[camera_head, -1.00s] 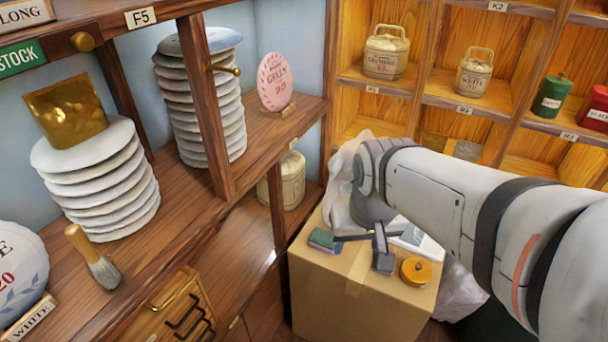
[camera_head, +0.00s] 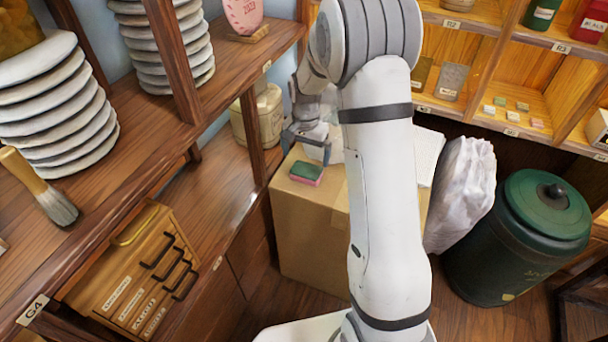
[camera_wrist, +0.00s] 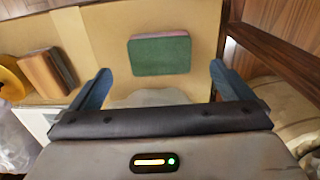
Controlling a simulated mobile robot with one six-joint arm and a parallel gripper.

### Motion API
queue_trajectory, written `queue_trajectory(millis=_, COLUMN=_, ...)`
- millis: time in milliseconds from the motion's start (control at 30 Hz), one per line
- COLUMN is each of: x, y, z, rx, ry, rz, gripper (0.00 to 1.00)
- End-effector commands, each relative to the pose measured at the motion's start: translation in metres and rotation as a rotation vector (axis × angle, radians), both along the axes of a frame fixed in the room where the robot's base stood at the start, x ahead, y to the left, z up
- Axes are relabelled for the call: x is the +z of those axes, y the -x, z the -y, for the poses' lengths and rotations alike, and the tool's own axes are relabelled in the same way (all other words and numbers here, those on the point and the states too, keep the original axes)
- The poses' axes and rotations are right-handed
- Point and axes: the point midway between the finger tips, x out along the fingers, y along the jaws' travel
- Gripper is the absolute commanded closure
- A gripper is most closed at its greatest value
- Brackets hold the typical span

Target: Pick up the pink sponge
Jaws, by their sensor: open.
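The sponge (camera_head: 306,173) lies on top of a cardboard box (camera_head: 300,235), near the box's left side. Its upper face is green and a pink layer shows along its lower edge. In the wrist view the sponge (camera_wrist: 160,54) lies just beyond and between my two fingertips, with its green face towards the camera. My gripper (camera_head: 306,143) is open and empty, just behind the sponge in the head view. In the wrist view my gripper (camera_wrist: 160,82) shows its fingers spread wider than the sponge. The fingers do not touch the sponge.
A brown block (camera_wrist: 47,72) and an orange round object (camera_wrist: 12,80) are on the box in the wrist view. Wooden shelving (camera_head: 255,150) stands close to the box's left. A white bag (camera_head: 463,190) and a green canister (camera_head: 525,235) stand to its right.

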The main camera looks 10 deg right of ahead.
Motion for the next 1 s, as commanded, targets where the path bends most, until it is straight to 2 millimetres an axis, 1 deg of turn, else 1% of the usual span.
queue_trajectory(millis=33, x=-0.007, y=-0.001, z=0.0, rx=-0.003, ry=0.0, rz=-0.004, gripper=0.0)
queue_trajectory(millis=200, x=-0.026, y=-0.001, z=0.001, rx=-0.006, ry=0.0, rz=-0.005, gripper=0.0)
queue_trajectory(millis=367, x=-0.038, y=-0.004, z=0.003, rx=-0.006, ry=0.0, rz=-0.004, gripper=0.0)
queue_trajectory(millis=500, x=-0.059, y=-0.008, z=0.006, rx=-0.006, ry=-0.001, rz=-0.004, gripper=0.0)
queue_trajectory(millis=633, x=-0.076, y=-0.008, z=0.006, rx=-0.005, ry=0.0, rz=-0.004, gripper=0.0)
queue_trajectory(millis=700, x=-0.079, y=-0.008, z=0.006, rx=-0.005, ry=0.0, rz=-0.003, gripper=0.0)
queue_trajectory(millis=867, x=-0.079, y=-0.008, z=0.006, rx=-0.006, ry=0.0, rz=-0.002, gripper=0.0)
queue_trajectory(millis=1000, x=-0.079, y=-0.008, z=0.006, rx=-0.006, ry=0.0, rz=-0.002, gripper=0.1)
